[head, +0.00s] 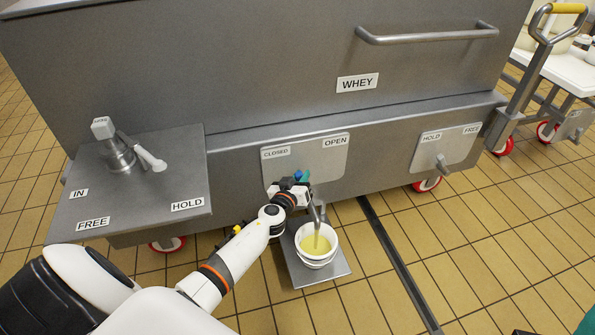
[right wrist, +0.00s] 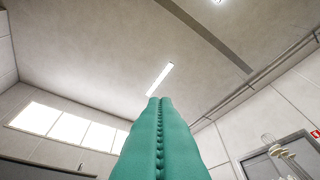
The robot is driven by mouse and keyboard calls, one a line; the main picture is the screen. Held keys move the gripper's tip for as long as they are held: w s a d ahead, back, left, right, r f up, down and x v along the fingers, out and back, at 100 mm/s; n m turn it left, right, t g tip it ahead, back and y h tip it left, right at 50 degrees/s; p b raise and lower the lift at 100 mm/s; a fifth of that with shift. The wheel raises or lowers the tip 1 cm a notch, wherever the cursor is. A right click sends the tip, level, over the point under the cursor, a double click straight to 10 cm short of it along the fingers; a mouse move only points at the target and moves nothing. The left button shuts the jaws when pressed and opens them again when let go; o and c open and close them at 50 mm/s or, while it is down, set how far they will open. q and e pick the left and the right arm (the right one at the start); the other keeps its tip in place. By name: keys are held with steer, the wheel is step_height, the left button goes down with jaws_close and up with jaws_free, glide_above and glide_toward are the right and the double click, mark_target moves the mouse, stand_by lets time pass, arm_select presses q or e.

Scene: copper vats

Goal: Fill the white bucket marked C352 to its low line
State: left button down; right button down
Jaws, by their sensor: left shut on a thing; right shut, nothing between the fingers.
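A white bucket (head: 332,238) stands on a small grey platform (head: 337,268) under a metal spout (head: 317,213) of the WHEY vat. Yellow liquid (head: 310,246) is in it, and a thin stream seems to run down from the spout. I cannot read its mark or see its low line.
The steel WHEY vat (head: 240,50) fills the back. A left-hand pedestal plate (head: 140,200) carries a lever (head: 150,158) and IN, FREE and HOLD labels. A HOLD/FREE plate (head: 445,150) is at the right. A trolley (head: 565,70) stands far right. Tiled floor at right is clear.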

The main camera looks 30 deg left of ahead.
arm_select(q)
steer(key=shift+w+d+r+p, duration=0.15)
steer(key=shift+w+p, duration=0.05)
steer(key=shift+p, duration=0.45)
steer(key=shift+g, duration=0.3)
arm_select(e)
steer(key=w+f+g+h, duration=0.1)
steer(key=w+f+g, duration=0.2)
steer(key=w+g, duration=0.1)
steer(key=shift+w+a+f+g+h, duration=0.3)
steer(key=shift+w+a+h, duration=0.1)
steer(key=shift+w, duration=0.3)
arm_select(q)
steer(key=c, duration=1.3)
jaws_free()
